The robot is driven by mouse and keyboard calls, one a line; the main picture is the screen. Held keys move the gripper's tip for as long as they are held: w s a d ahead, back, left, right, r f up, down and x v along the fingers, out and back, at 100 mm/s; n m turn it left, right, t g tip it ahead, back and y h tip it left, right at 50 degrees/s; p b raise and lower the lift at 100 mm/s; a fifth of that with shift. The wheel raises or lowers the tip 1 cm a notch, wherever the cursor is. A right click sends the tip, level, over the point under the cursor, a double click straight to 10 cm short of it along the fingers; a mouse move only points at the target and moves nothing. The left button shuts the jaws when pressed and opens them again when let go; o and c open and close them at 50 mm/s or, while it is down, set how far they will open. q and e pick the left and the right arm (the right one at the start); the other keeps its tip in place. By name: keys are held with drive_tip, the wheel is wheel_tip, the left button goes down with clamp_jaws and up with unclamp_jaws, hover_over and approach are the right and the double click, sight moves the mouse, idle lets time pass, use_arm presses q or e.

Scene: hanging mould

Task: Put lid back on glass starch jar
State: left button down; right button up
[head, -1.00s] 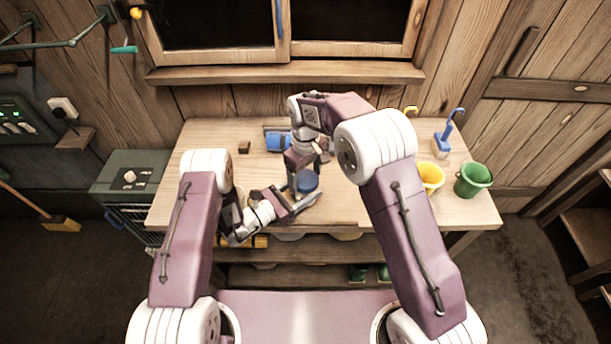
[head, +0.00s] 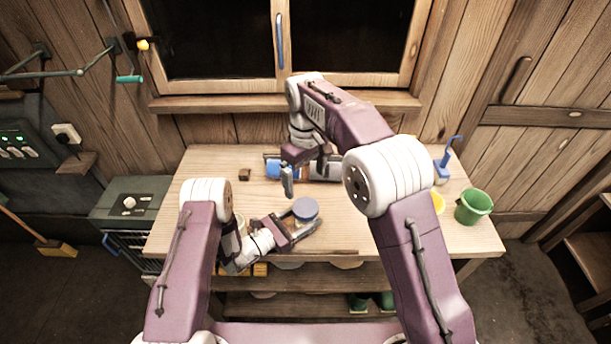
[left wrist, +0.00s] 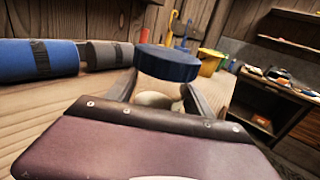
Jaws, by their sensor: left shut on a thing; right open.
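The glass starch jar (left wrist: 158,92) stands upright on the table between the fingers of my left gripper (left wrist: 160,93), which is shut on it. In the head view the left gripper (head: 304,226) reaches the jar from the left. The round blue lid (head: 305,208) is on top of the jar; it also shows in the left wrist view (left wrist: 167,64), covering the mouth. I cannot tell whether it is fully seated. My right gripper (head: 305,175) is open and empty, above and behind the jar, apart from the lid.
A blue roll (left wrist: 35,60) and a grey roll (left wrist: 108,54) lie at the back of the table. A small brown block (head: 244,174) is at the back left. A green bucket (head: 473,206), a yellow bucket (head: 438,203) and a blue-handled brush (head: 443,165) stand right.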

sight(296, 221)
drive_tip(key=shift+r, duration=0.4)
use_arm(q)
drive_tip(key=shift+c, duration=1.5)
unclamp_jaws()
drive_tip(key=b+v, duration=0.2)
drive_tip(key=v, duration=0.5)
drive_tip(key=shift+s+a+f, duration=0.1)
drive_tip(key=shift+s+a, duration=0.05)
drive_tip(key=shift+a, duration=0.25)
drive_tip(key=shift+s+a, duration=0.4)
drive_tip(key=shift+s, duration=0.05)
use_arm(e)
drive_tip(key=shift+f, duration=1.1)
